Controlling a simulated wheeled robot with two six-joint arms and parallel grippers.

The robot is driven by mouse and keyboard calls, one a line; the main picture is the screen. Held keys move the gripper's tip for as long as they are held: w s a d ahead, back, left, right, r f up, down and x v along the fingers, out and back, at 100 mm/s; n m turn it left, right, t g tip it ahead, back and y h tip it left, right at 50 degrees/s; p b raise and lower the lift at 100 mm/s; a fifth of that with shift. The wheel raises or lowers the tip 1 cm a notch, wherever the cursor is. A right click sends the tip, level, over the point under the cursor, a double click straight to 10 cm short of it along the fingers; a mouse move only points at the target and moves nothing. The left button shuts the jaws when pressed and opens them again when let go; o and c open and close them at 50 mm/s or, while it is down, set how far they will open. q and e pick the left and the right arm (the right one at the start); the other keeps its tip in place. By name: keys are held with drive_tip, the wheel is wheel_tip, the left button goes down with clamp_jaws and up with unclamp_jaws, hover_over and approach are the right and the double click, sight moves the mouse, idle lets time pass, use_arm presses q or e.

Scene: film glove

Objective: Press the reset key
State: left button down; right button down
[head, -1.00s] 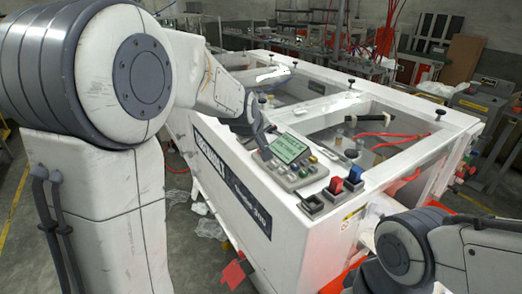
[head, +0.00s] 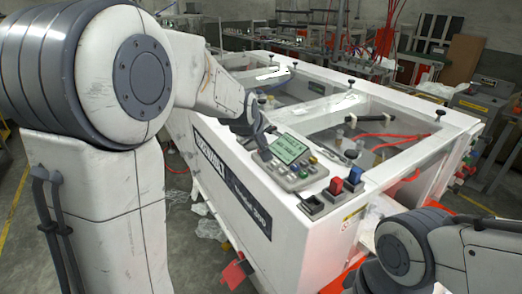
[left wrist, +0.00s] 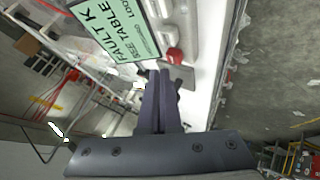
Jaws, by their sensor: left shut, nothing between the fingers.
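The control panel (head: 299,180) sits on the near edge of the white glove box, with a lit green display (head: 289,148) and several small keys (head: 303,171). Their labels are too small to read, so I cannot tell which is the reset key. My left gripper (head: 263,153) is shut and empty at the panel's left side, beside the display. A red cap (left wrist: 174,56) shows just beyond the fingertips. Contact is not visible. My right gripper is out of view.
A red switch (head: 336,186) and a blue switch (head: 355,175) stand right of the panel. A black square socket (head: 311,205) is in front of them. Black knobs stand along the box frame. My right arm occupies the lower right corner.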

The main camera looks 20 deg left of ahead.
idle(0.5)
use_arm(q)
drive_tip(key=shift+f+b, duration=0.4)
drive_tip(key=shift+f, duration=0.05)
drive_tip(key=shift+f+b, duration=0.35)
drive_tip(key=shift+f, duration=0.1)
idle(0.5)
drive_tip(key=shift+r, duration=0.15)
drive_tip(key=shift+r+p, duration=0.75)
drive_tip(key=shift+r, duration=0.05)
wheel_tip(320, 180, up, 5)
drive_tip(key=p, duration=0.4)
